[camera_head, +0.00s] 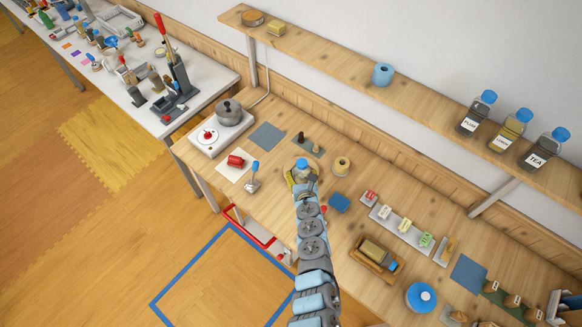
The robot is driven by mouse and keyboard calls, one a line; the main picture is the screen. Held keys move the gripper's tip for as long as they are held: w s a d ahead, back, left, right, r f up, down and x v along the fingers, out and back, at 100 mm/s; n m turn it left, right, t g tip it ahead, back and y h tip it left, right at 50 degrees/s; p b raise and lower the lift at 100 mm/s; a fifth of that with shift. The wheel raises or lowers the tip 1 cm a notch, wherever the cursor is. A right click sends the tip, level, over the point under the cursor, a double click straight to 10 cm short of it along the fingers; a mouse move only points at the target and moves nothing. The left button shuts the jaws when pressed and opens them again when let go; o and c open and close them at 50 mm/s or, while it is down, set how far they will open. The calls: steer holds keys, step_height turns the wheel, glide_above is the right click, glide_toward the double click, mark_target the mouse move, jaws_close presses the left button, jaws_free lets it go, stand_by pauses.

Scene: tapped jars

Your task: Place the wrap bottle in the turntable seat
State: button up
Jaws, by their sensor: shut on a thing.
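My gripper (304,181) is over the middle of the wooden bench, small and seen from above behind my own arm. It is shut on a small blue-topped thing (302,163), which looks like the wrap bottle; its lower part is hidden. A yellowish piece (290,178) shows around and below the gripper. I cannot tell whether this is the turntable seat or whether the bottle touches it. A round blue disc with a white centre (421,297) lies farther right on the bench.
A grey pot (229,112) stands on a white stove at left. Blue-capped jars (512,130) line the shelf (421,90). A wooden tray (371,268) lies right of my arm.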

steer(key=shift+w+f+b, duration=0.25)
steer(key=shift+w+b, duration=0.1)
steer(key=shift+w, duration=0.25)
steer(key=w+f+b, duration=0.3)
steer(key=w+b, duration=0.1)
steer(key=b, duration=0.1)
steer(key=w+f+b, duration=0.3)
steer(key=w+b, duration=0.1)
steer(key=b, duration=0.2)
steer(key=w+f+b, duration=0.3)
steer(key=w+b, duration=0.1)
steer(key=b, duration=0.2)
steer(key=shift+w+f, duration=0.25)
steer(key=shift+w, duration=0.1)
steer(key=shift+f+b, duration=1.35)
steer(key=shift+b, duration=0.05)
steer(key=shift+f, duration=0.1)
steer(key=shift+f, duration=0.15)
steer(key=o, duration=1.3)
steer(key=shift+c, duration=0.2)
